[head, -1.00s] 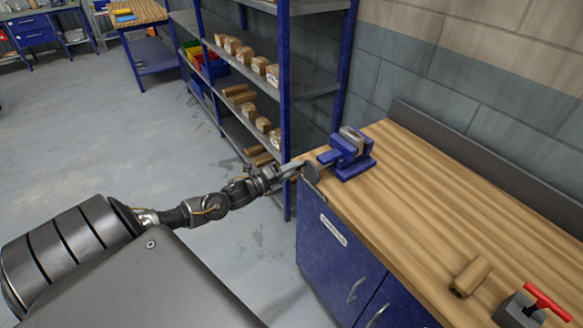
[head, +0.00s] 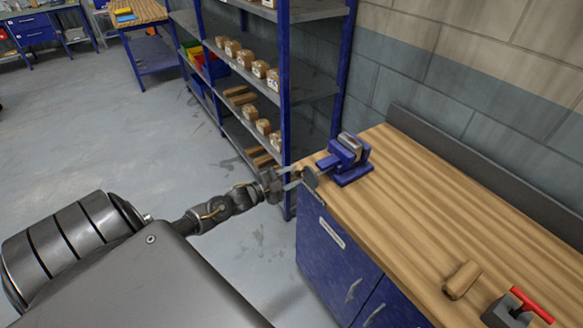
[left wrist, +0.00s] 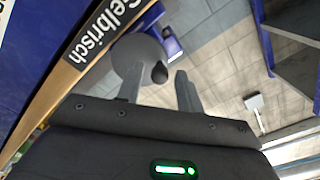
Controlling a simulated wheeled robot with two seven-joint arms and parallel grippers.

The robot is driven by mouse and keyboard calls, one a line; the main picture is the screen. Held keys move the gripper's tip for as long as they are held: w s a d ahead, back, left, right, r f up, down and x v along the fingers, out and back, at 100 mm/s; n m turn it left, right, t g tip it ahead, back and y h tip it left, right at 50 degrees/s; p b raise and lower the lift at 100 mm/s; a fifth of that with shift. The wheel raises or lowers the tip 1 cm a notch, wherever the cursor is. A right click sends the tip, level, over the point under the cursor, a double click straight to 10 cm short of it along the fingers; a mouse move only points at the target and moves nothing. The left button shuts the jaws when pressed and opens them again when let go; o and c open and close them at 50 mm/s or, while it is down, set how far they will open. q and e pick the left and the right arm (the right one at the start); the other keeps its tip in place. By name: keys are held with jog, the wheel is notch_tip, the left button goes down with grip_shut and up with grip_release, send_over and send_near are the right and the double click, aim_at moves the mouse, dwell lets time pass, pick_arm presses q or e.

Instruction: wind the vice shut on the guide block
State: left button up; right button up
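The blue vice (head: 352,168) stands on the far left corner of the wooden bench. A grey block-like piece (head: 349,142) shows at its jaws; I cannot tell whether it is the guide block or how tightly it sits. The vice's round grey handwheel (head: 310,178) faces left, past the bench edge. My left gripper (head: 291,179) is beside the wheel. In the left wrist view the fingers (left wrist: 157,88) are spread, with the wheel's disc (left wrist: 134,60) ahead and its dark knob (left wrist: 159,73) between the fingertips, with visible gaps. My right gripper is out of view.
A wooden block (head: 467,280) and a red-handled grey tool (head: 530,306) lie at the near end of the bench (head: 420,205). A blue shelf rack (head: 285,110) with several wooden pieces stands behind my left arm. The bench middle is clear.

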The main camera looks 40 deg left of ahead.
pick_arm(q)
jog(key=n+p, duration=0.4)
jog(key=n, duration=0.7)
jog(key=shift+d+r, duration=0.1)
grip_shut()
jog(key=m, duration=0.3)
jog(key=shift+s+d+r+m, duration=0.1)
jog(key=shift+d+r+m, duration=0.15)
jog(key=shift+d+m, duration=0.05)
jog(key=shift+s+d+r+m, duration=0.1)
jog(key=shift+d+m, duration=0.1)
jog(key=shift+m, duration=0.65)
jog(key=shift+s+d+r+m, duration=0.1)
jog(key=shift+d+m, duration=0.05)
jog(key=shift+m, duration=0.7)
